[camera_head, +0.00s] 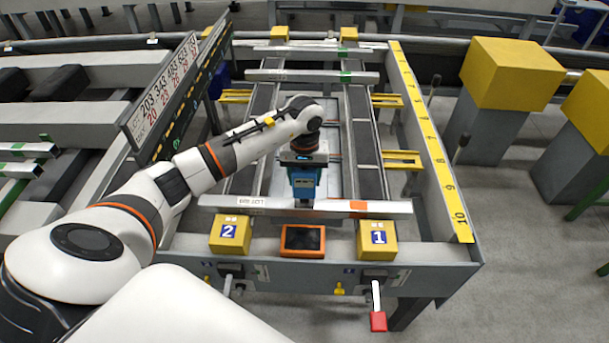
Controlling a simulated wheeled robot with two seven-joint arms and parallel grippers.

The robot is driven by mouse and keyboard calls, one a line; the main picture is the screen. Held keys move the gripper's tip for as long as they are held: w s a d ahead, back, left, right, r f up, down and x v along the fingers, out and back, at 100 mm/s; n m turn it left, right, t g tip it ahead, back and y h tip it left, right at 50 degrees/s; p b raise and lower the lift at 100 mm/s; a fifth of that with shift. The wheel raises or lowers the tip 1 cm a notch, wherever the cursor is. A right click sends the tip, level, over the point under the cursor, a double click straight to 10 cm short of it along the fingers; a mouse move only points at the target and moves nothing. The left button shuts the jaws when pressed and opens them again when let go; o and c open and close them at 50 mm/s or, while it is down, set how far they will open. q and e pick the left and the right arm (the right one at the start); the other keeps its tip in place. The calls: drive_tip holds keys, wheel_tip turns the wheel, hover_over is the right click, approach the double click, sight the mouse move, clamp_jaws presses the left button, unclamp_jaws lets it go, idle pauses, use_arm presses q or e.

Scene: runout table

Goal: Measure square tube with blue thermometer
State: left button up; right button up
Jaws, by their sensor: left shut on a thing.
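My left gripper (303,160) reaches in from the left over the runout table (262,245). It is shut on the blue thermometer (304,184), held upright with its lower end pointing down. A silver square tube (285,204) lies crosswise near the front of the table, with a white label at its left and an orange patch right of middle. The thermometer's lower end is right at the tube in the picture; I cannot tell whether they touch. My right gripper is not in view.
Yellow blocks marked 2 (230,235) and 1 (379,239) flank an orange-framed device (302,241) on the front edge. Another tube with a green mark (312,76) lies farther back. A yellow numbered scale (430,140) runs along the right side. A red-ended lever (378,321) hangs below.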

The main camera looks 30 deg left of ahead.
use_arm(q)
drive_tip(key=shift+f+b, duration=0.3)
drive_tip(key=shift+f, duration=0.05)
idle(1.0)
drive_tip(key=shift+s+f+b, duration=0.15)
drive_tip(key=shift+b, duration=0.2)
idle(0.8)
drive_tip(key=shift+r+p, duration=0.6)
drive_tip(key=shift+r, duration=0.55)
drive_tip(key=shift+r+p, duration=1.05)
drive_tip(key=shift+r, duration=1.45)
